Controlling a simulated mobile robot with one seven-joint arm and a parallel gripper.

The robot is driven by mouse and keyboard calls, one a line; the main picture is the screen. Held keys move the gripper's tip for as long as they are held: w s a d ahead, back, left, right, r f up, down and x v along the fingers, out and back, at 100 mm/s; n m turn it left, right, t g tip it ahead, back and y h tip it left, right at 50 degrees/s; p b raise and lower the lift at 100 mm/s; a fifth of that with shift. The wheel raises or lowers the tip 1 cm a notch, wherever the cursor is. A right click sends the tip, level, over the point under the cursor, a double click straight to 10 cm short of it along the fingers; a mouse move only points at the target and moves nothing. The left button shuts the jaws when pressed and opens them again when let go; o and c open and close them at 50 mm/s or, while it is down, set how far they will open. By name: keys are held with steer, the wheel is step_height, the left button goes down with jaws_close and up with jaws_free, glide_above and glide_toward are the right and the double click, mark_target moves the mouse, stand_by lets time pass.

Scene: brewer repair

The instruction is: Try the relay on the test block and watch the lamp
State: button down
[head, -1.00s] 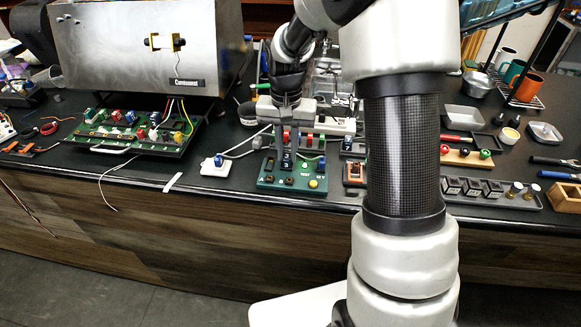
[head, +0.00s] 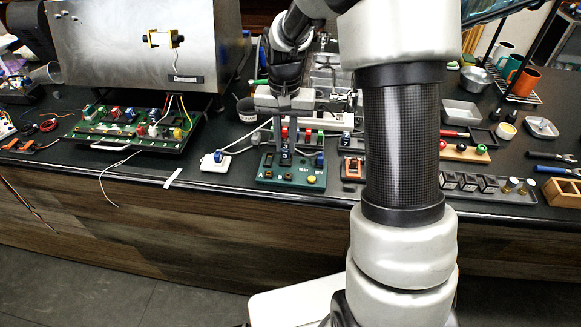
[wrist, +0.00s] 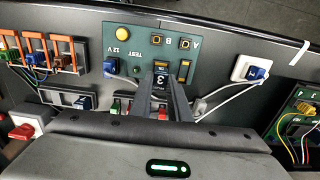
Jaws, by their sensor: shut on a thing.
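The green test block (head: 270,180) stands near the bench's front edge, with a yellow lamp (head: 311,180) at its right front. In the wrist view the lamp (wrist: 123,33) is yellow beside the "12 V" marking; I cannot tell whether it is lit. My gripper (head: 286,158) points down over the block's middle. In the wrist view my gripper (wrist: 162,82) is shut on a dark relay (wrist: 161,79) marked "3", with a blue band. The relay is at the block, beside an orange-edged slot; I cannot tell whether it is seated. The fingers hide part of it.
A white block with a blue plug (head: 216,160) lies left of the test block, joined by a cable. The brewer's open board (head: 125,130) is further left. A rack with orange-edged slots (head: 352,168) is close on the right. A tray of dark relays (head: 470,183) stands further right.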

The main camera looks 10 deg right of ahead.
steer(key=shift+r+p, duration=1)
steer(key=shift+r, duration=0.6)
